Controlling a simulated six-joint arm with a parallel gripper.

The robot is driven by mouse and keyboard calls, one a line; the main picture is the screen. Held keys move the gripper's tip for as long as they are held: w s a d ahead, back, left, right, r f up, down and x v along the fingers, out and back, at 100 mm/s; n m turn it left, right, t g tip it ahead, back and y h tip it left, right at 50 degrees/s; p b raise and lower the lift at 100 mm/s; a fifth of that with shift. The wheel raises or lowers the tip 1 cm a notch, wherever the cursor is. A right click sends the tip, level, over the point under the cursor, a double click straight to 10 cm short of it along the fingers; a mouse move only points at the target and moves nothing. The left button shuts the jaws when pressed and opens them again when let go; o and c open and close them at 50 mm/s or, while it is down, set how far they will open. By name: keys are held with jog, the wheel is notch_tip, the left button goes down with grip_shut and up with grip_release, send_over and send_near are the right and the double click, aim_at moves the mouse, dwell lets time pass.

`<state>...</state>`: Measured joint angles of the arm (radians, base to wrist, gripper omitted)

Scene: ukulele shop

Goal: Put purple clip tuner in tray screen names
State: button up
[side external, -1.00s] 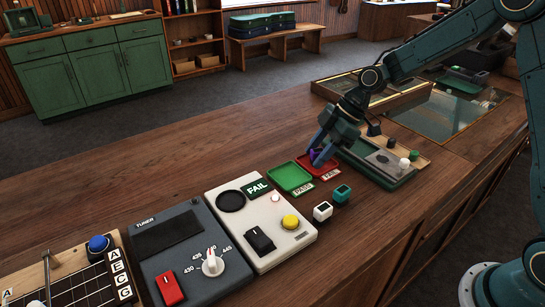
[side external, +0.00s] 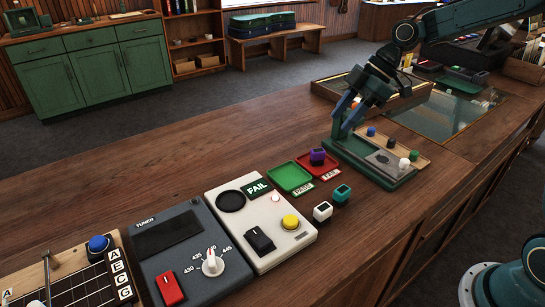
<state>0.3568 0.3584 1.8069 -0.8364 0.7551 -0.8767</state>
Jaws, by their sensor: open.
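The purple clip tuner (side external: 317,156) sits in the red tray labelled FAIL (side external: 326,170). The green tray labelled PASS (side external: 291,176) beside it is empty. The white tester's small dark green screen (side external: 257,188) reads FAIL. My gripper (side external: 344,119) is open and empty, up and to the right of the purple tuner and apart from it. Its fingers overlap the far end of the green-based device in the picture.
A white tuner (side external: 322,211) and a teal tuner (side external: 342,193) stand in front of the trays. The green-based device (side external: 372,165) stands right of them, near several coloured knobs on a wooden strip. The grey tuner box (side external: 188,255) is left of the tester.

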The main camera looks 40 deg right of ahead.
jog(key=shift+s+d+r, duration=0.15)
jog(key=shift+d+r, duration=0.25)
jog(key=shift+r, duration=0.2)
jog(key=s+a+r+m+t+h, duration=0.1)
jog(key=s+a+r+m+h, duration=0.15)
jog(key=s, duration=0.45)
jog(key=s+a+r+m+t+h, duration=0.1)
jog(key=s+r+m, duration=0.3)
jog(key=s, duration=0.3)
jog(key=s+d+f+m+t+h, duration=0.1)
jog(key=s+d+m+h, duration=0.1)
jog(key=s+m, duration=0.5)
jog(key=s, duration=0.5)
jog(key=shift+s+d+f, duration=0.25)
jog(key=shift+f, duration=0.15)
jog(key=shift+h, duration=0.25)
